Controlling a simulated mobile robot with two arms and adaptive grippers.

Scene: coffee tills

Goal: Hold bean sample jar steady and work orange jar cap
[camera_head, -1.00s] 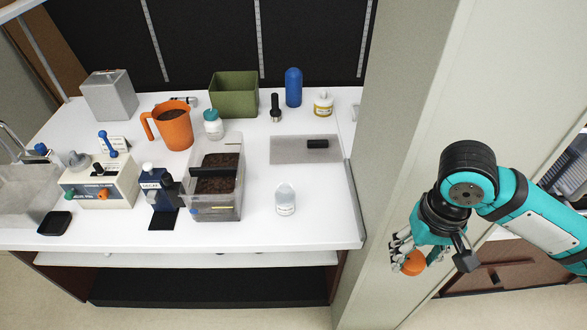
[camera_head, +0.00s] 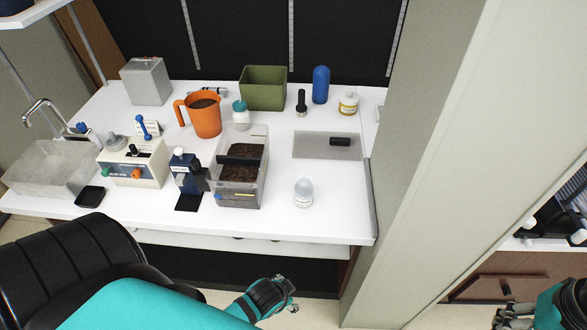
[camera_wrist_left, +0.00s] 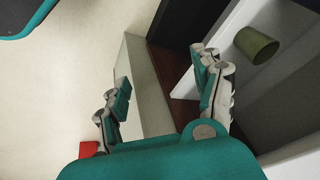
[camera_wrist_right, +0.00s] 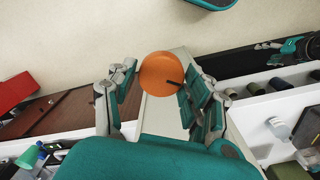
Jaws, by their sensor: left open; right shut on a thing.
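A small clear jar with a white label (camera_head: 303,193), which looks like the bean sample jar, stands upright on the white counter near its front edge; I see no orange cap on it. My right gripper (camera_wrist_right: 160,85) is shut on a round orange cap (camera_wrist_right: 160,70), held between its fingers. In the head view only part of that arm shows, at the lower right corner, and the cap is out of sight. My left gripper (camera_wrist_left: 162,82) is open and empty. In the head view it (camera_head: 286,296) is below the counter's front edge, apart from the jar.
A clear bin of dark grounds (camera_head: 240,185) stands left of the jar, with a blue device (camera_head: 187,176) beside it. A grey mat (camera_head: 312,145) lies behind the jar. A pale upright panel (camera_head: 435,130) rises right of the counter. Counter space around the jar is clear.

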